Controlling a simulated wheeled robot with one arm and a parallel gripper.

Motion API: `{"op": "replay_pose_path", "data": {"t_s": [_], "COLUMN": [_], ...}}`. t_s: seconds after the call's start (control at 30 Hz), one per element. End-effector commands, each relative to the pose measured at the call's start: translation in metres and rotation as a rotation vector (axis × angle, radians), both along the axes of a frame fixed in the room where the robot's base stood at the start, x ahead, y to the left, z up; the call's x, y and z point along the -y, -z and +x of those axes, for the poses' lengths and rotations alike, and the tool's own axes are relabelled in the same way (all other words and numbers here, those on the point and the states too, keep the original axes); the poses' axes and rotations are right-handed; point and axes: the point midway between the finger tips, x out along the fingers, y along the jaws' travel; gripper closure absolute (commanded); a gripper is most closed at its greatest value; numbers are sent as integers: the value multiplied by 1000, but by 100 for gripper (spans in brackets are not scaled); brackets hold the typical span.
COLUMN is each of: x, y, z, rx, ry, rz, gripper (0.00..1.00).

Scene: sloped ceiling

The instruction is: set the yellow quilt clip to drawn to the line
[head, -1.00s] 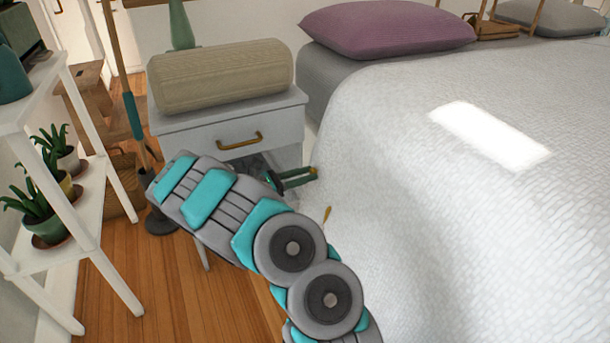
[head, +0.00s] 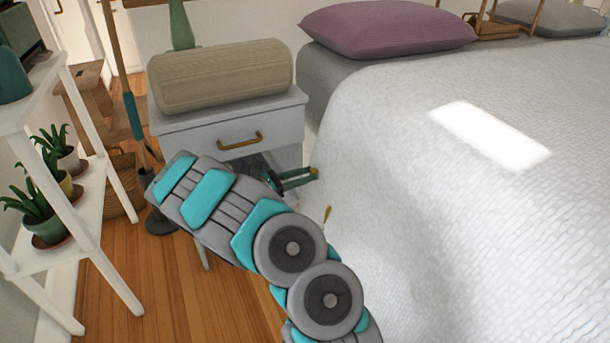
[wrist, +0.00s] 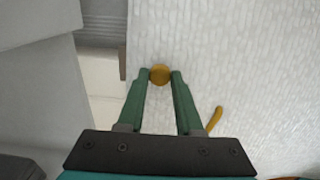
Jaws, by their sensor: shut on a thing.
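My gripper (wrist: 160,76) is shut on a round yellow piece, which I take to be the yellow quilt clip (wrist: 160,74). It sits between the green fingertips, against the white quilt (wrist: 250,60) at the bed's side. In the head view my gripper (head: 315,173) reaches the quilt's left side, past the nightstand's front corner. The clip is too small to make out clearly there. A second, curved yellow piece (wrist: 215,119) lies on the quilt to the right of my fingers; it also shows in the head view (head: 327,214). No line on the quilt can be made out.
A white nightstand (head: 190,135) with a brass drawer handle stands close behind my arm, bearing a beige bolster (head: 221,76). A white plant shelf (head: 90,210) is at the left. Wooden floor (head: 150,290) lies open between shelf and arm. A purple pillow (head: 388,29) lies on the bed.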

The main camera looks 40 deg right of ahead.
Motion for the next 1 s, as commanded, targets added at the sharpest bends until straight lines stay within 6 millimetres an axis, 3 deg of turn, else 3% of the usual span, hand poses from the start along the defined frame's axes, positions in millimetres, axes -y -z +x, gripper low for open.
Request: {"op": "replay_pose_path", "data": {"t_s": [0.43, 0.83, 0.87, 1.0], "x": [-14, -15, -15, -15], "y": [-1, 1, 1, 1], "z": [-55, -65, -65, -65], "rx": [-1, -1, -1, -1], "ry": [-1, 9, 10, 8], "rz": [1, 0, 0, 0], "gripper": [100, 100, 64, 49]}}
